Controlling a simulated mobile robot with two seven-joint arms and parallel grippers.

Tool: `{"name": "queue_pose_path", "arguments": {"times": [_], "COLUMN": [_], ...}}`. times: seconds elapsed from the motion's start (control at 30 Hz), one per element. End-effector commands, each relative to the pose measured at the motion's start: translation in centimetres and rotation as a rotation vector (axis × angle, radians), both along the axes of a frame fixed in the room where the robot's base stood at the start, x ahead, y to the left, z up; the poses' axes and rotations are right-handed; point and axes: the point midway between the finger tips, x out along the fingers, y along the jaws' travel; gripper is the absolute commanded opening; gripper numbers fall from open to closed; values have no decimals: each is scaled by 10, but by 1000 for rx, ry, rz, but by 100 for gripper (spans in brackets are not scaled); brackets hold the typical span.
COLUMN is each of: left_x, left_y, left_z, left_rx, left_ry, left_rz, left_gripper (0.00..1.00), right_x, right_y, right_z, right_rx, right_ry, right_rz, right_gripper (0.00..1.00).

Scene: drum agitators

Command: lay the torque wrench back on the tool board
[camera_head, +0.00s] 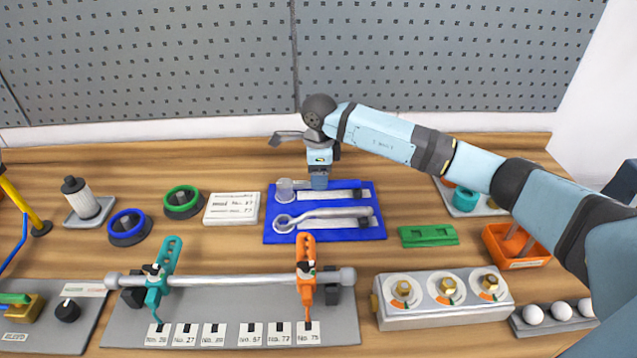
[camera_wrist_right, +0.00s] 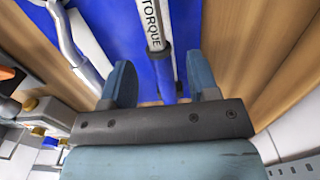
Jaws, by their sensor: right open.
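The blue tool board (camera_head: 279,236) lies flat in the middle of the bench. The torque wrench lies along its back edge, with its round silver head (camera_head: 285,190) at the left; my right gripper (camera_head: 319,183) hides part of its shaft. In the right wrist view the wrench shows a white "TORQUE" label (camera_wrist_right: 153,25) and a blue grip (camera_wrist_right: 166,76). My right gripper (camera_wrist_right: 163,82) is open, with one finger on each side of the grip and gaps between. A silver wrench (camera_head: 325,215) lies nearer the front of the board. My left gripper is not in view.
A white label card (camera_head: 231,208) lies left of the board and a green block (camera_head: 428,235) right of it. A rod fixture (camera_head: 220,282) and a three-dial box (camera_head: 445,297) stand in front. A grey perforated wall (camera_head: 180,60) rises behind.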

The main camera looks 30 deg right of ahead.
Motion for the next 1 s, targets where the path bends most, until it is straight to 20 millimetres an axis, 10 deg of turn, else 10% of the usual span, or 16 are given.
{"name": "queue_pose_path", "arguments": {"times": [0.4,0.77,1.0], "left_x": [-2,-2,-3], "left_y": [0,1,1], "left_z": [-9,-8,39], "left_rx": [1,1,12], "left_ry": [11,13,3], "left_rz": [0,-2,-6], "left_gripper": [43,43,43], "right_x": [1,0,0], "right_y": [-1,-1,-1], "right_z": [90,108,158], "right_rx": [0,0,0], "right_ry": [-3,0,-1], "right_rz": [0,0,0], "right_gripper": [55,55,55]}}
